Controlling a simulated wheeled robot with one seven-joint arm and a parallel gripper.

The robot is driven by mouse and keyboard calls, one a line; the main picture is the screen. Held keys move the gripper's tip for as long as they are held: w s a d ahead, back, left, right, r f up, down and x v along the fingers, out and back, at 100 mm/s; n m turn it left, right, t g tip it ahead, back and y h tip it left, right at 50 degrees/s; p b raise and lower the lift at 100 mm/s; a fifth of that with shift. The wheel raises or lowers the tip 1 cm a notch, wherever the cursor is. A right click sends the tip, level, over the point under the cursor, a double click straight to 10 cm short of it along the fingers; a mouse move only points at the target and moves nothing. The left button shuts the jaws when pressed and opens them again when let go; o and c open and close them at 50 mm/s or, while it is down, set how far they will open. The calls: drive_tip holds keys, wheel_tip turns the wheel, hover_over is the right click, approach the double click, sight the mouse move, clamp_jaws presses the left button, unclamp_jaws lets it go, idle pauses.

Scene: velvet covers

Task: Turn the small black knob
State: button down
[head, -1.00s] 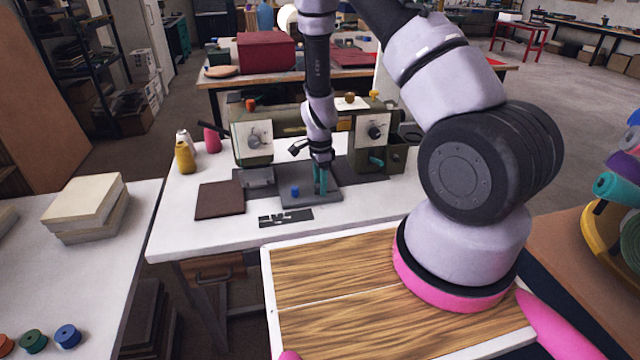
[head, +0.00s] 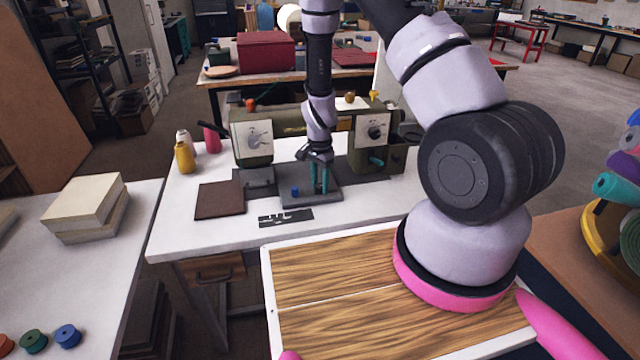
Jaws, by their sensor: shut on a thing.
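My gripper (head: 319,191) points straight down with its two teal fingers over the grey plate (head: 298,200) at the front of the olive sewing machine (head: 290,120). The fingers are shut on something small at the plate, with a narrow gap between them. The small black knob there is too small and covered to make out clearly. A black knob on a pale dial (head: 375,132) shows on the machine's right part.
A brown pad (head: 220,199) and a black slotted strip (head: 286,217) lie on the white table (head: 190,233). Yellow (head: 184,157) and pink (head: 212,138) thread cones stand left of the machine. The table's front left is clear.

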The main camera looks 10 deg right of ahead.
sight(320, 185)
drive_tip(key=n, duration=0.5)
drive_tip(key=shift+n, duration=0.4)
drive_tip(key=n, duration=0.5)
drive_tip(key=shift+n, duration=0.3)
drive_tip(key=shift+c, duration=2)
unclamp_jaws()
drive_tip(key=shift+r, duration=0.1)
wheel_tip(320, 185, up, 11)
drive_tip(key=shift+f, duration=0.2)
